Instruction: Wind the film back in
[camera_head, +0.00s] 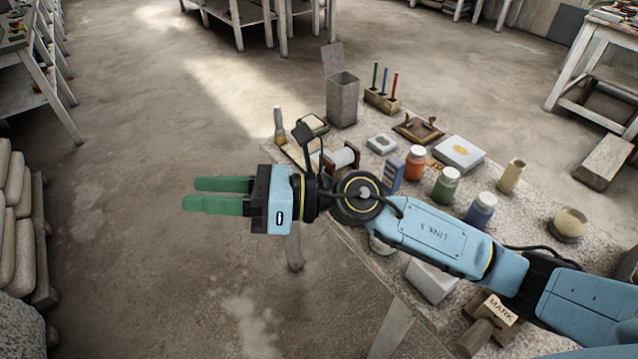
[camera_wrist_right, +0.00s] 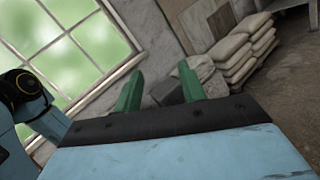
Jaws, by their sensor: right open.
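My right gripper (camera_head: 190,194) reaches across the left edge of the table in the head view, over the bare floor. Its two green fingers point left, apart and with nothing between them. In the right wrist view the gripper (camera_wrist_right: 160,82) also shows open and empty, facing a wall. A white roll between brown ends (camera_head: 342,158) lies on the table just behind my right wrist, partly hidden by it. I cannot tell whether it holds film, and no loose film strip can be made out. My left gripper is not in view.
The speckled table (camera_head: 520,235) holds several paint jars, including an orange one (camera_head: 414,165), a tall grey box (camera_head: 342,98), a pen rack (camera_head: 382,102), a brush (camera_head: 279,130) and a MARK block (camera_head: 497,309). Stacked sacks (camera_wrist_right: 240,50) stand by the wall.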

